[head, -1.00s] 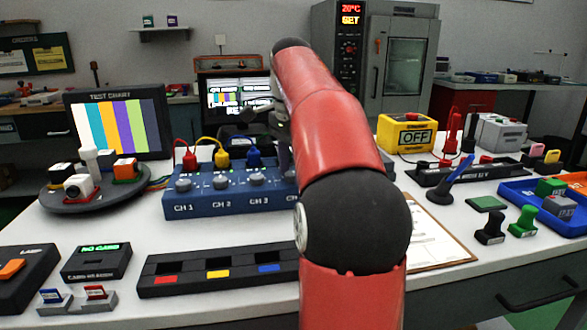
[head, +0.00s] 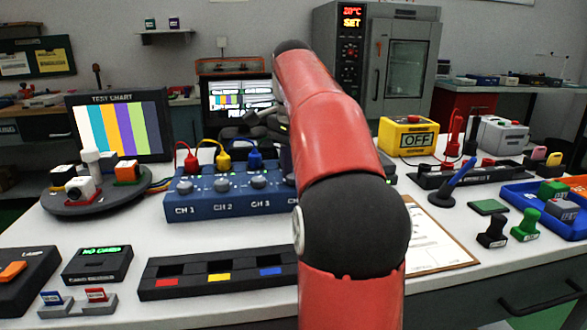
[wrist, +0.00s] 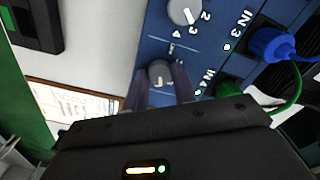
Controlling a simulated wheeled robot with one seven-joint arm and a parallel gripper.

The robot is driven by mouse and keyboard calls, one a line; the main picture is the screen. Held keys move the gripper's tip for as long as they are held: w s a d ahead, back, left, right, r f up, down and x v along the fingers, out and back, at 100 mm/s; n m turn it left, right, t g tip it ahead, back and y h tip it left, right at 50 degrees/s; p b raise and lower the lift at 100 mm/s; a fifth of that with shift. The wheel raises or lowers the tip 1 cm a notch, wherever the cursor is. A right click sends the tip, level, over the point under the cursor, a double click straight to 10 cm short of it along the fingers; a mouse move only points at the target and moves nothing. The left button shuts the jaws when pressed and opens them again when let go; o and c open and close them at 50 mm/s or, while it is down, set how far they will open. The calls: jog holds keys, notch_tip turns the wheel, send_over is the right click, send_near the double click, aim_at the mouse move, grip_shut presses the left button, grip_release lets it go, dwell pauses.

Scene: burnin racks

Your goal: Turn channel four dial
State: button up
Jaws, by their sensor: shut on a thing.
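The blue channel box (head: 225,205) stands on the table, with dials labelled CH 1, CH 2 and CH 3 in the head view. Its channel four part is hidden behind my red arm there. In the wrist view the channel four dial (wrist: 160,73), grey with a white pointer mark, sits beside the IN 4 socket. My gripper (wrist: 161,88) is shut on this dial, one finger on each side. The channel three dial (wrist: 183,11) is just beyond it. In the head view only the dark gripper body shows, left of my arm; the fingertips are hidden.
Red, yellow and blue plugs stand along the box's back. The blue plug (wrist: 272,45) and a green cable (wrist: 290,92) are near my gripper. A clipboard (head: 435,240) lies right of the box. A slotted black tray (head: 215,282) is in front.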

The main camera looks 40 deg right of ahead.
jog(key=n, duration=0.5)
jog(key=shift+n, duration=0.4)
dwell(0.3)
jog(key=o, duration=1)
